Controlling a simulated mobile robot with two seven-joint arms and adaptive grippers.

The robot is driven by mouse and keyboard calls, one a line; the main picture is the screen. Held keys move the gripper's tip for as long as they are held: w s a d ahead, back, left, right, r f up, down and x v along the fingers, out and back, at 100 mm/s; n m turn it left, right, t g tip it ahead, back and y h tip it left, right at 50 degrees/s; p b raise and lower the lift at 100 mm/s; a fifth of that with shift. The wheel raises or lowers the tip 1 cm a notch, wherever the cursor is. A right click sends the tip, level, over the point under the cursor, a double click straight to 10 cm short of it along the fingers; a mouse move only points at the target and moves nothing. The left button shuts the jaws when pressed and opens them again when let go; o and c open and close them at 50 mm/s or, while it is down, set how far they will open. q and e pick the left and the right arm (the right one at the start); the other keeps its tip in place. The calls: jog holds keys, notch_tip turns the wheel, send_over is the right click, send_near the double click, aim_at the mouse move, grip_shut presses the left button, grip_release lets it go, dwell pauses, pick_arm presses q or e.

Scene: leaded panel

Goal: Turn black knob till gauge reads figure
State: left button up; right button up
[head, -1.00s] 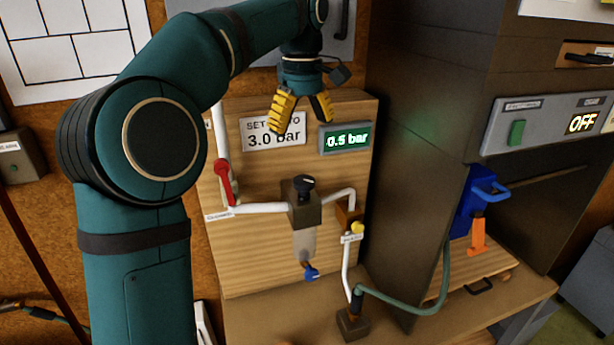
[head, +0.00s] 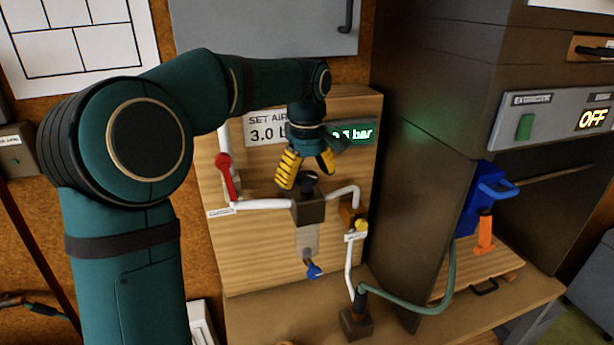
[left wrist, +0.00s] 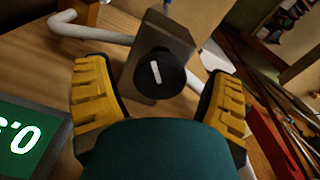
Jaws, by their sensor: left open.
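The black knob (head: 308,182) sits on top of a grey-brown regulator block (head: 309,209) on the wooden board. In the left wrist view the knob (left wrist: 157,77) has a white pointer line and lies between the yellow fingers, apart from both. My left gripper (head: 306,180) is open, pointing down just above the knob. The green gauge (head: 350,133) is partly covered by the gripper in the head view; in the first digits only part shows. In the left wrist view the gauge (left wrist: 28,140) is cut off. The sign (head: 262,130) reads "SET AIR" and 3.0, partly hidden. My right gripper is not in view.
A red lever (head: 226,175) is on the white pipe to the left. A dark cabinet (head: 420,130) with an "OFF" display stands at right.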

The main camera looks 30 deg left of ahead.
pick_arm(q)
jog(key=c, duration=1.2)
jog(key=shift+m, duration=0.4)
jog(key=shift+c, duration=0.2)
